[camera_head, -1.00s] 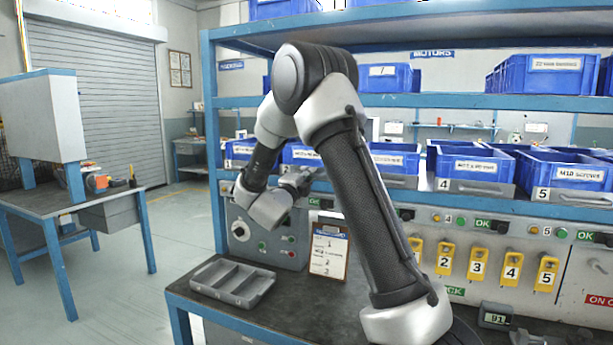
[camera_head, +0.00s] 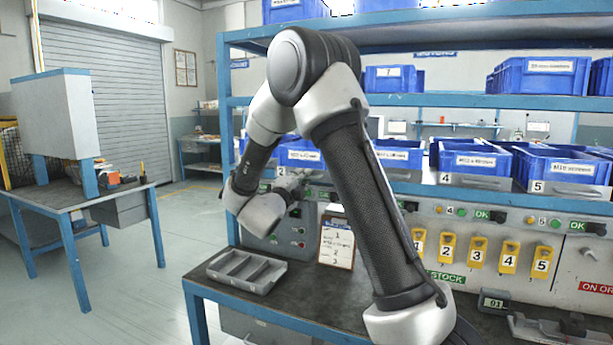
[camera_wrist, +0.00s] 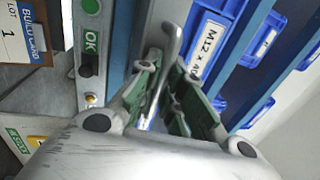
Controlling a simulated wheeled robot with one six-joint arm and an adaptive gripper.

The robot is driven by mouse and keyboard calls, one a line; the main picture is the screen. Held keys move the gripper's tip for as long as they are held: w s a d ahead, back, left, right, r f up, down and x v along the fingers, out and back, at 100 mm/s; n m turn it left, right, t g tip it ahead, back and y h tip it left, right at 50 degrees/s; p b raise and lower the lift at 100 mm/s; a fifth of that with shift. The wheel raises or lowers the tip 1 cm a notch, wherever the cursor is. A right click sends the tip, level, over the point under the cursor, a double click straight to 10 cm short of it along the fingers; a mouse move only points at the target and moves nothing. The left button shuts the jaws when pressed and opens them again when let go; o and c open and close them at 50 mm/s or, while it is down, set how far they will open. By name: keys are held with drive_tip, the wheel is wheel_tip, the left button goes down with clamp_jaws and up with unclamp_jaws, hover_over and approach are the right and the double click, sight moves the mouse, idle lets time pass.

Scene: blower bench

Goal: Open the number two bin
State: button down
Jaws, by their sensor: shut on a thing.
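The number two bin (camera_head: 304,156) is a blue bin with a white label, on the lower shelf behind my arm. A small "2" plate shows at its front left. In the wrist view a blue bin (camera_wrist: 229,22) labelled "M12 x 40" lies just beyond my gripper (camera_wrist: 160,98). The green-padded fingers are shut on a grey metal handle (camera_wrist: 176,42) in front of that bin. In the head view my gripper (camera_head: 291,184) is small and partly hidden at the bin's front. The bin appears to stand a little forward of its neighbour.
Other blue bins, including four (camera_head: 468,158) and five (camera_head: 562,167), stand to the right. Below are a control panel with yellow numbered tags (camera_head: 477,253), a clipboard (camera_head: 337,243) and a grey tray (camera_head: 247,270) on the bench. Open floor (camera_head: 130,285) lies left.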

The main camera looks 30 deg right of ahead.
drive_tip(key=r+v, duration=0.1)
drive_tip(key=v, duration=0.5)
drive_tip(key=shift+s, duration=0.1)
drive_tip(key=c, duration=1.5)
unclamp_jaws()
drive_tip(key=shift+a, duration=0.1)
drive_tip(key=v, duration=1.2)
